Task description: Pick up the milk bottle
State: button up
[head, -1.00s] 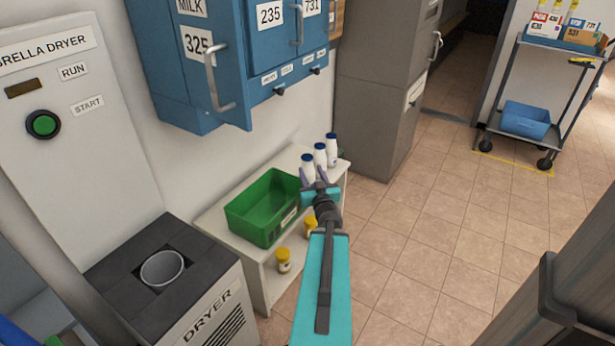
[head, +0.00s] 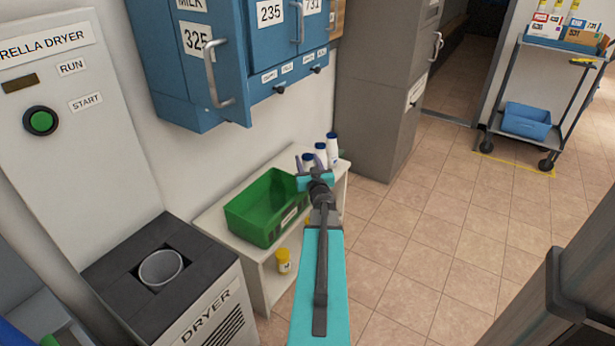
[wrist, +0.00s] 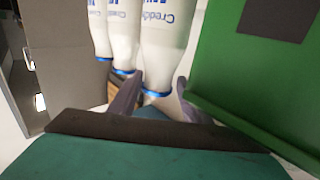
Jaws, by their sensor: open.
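Three white milk bottles with dark blue caps stand in a row at the far end of a low white shelf: the farthest bottle (head: 332,150), the middle one (head: 320,153) and the nearest (head: 308,159). My gripper (head: 309,164) is open at the nearest bottle and partly hides the row. In the wrist view the nearest bottle (wrist: 168,40), with blue lettering, shows between and beyond my two purple fingers (wrist: 160,88). The other two bottles stand to its left there. I cannot tell whether the fingers touch it.
A green crate (head: 265,229) sits on the white shelf (head: 213,222) close beside the bottles; it fills the right of the wrist view (wrist: 255,85). Blue mailboxes (head: 180,85) hang above. A grey cabinet (head: 372,110) stands beyond the shelf. The tiled floor at right is open.

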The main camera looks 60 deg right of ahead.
jog(key=b+x, duration=0.1)
jog(key=x, duration=0.4)
jog(key=shift+d+r+b, duration=0.1)
jog(key=shift+d+b, duration=0.1)
jog(key=shift+b, duration=0.2)
dwell(0.6)
grip_shut()
